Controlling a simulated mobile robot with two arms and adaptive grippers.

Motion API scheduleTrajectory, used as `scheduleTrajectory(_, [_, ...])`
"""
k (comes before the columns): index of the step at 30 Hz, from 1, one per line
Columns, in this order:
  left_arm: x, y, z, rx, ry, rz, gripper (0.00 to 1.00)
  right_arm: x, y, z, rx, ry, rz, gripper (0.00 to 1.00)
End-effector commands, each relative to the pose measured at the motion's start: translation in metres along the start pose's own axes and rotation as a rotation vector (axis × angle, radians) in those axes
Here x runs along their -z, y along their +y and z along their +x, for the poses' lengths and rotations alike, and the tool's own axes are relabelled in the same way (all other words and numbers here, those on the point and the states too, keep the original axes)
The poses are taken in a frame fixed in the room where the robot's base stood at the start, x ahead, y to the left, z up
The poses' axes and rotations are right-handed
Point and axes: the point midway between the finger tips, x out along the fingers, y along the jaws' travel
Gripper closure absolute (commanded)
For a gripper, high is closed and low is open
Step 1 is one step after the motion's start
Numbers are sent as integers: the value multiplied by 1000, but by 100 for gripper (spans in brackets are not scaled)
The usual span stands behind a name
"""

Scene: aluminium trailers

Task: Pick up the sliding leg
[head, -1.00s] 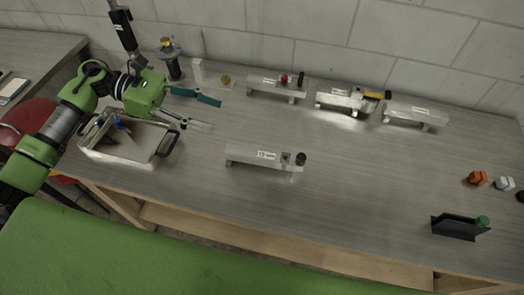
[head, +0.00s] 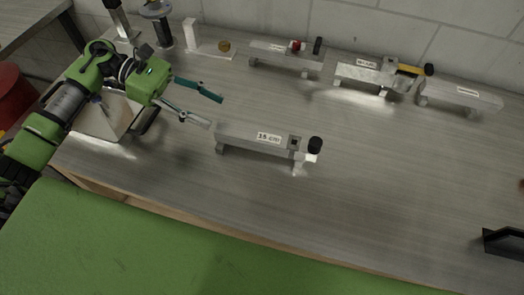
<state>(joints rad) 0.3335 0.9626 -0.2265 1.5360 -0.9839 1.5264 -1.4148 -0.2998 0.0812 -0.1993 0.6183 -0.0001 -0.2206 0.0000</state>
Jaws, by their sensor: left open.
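My left gripper (head: 215,112) reaches in from the left, its two fingers spread apart and empty above the table. Just right of and below its fingertips stands an aluminium bar on short legs (head: 255,138), labelled "15 cm". A black knob (head: 315,145) and a pale leg-like piece (head: 299,164) are at its right end. I cannot tell for certain which part is the sliding leg. The gripper looks apart from the bar. My right gripper is out of view.
More aluminium bars stand along the wall: one at back centre (head: 275,54), one with a yellow-handled tool (head: 408,69) beside it (head: 352,72), one at right (head: 465,96). A metal tray (head: 92,128) is partly behind my arm. A black holder (head: 505,243) sits lower right. The table middle is clear.

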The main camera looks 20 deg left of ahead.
Motion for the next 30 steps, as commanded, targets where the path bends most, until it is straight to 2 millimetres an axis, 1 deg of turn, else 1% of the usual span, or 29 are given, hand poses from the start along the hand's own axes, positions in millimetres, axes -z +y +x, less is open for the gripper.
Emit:
scheduleTrajectory(1, [17, 0, 7, -1, 0, 1, 53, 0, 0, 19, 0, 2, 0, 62])
scheduleTrajectory(3, [23, 0, 9, -1, 0, 1, 53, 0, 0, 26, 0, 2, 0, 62])
scheduleTrajectory(6, [26, 0, 12, -1, 0, 1, 53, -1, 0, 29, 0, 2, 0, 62])
scheduleTrajectory(8, [26, 0, 15, 1, -1, 0, 53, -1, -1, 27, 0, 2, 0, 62])
scheduleTrajectory(11, [23, 0, 28, 2, -2, -1, 53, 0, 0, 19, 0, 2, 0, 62])
scheduleTrajectory(18, [21, 0, 75, 1, -3, -1, 53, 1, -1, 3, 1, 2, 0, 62])
scheduleTrajectory(21, [22, 0, 88, 1, -2, 0, 53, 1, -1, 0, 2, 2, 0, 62])
scheduleTrajectory(26, [23, 0, 98, 0, -2, 0, 53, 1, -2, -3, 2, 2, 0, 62])
scheduleTrajectory(29, [18, 0, 108, 1, -2, 0, 53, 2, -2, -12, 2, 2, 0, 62])
scheduleTrajectory(30, [16, 0, 113, 1, -5, 0, 53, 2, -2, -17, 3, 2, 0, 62])
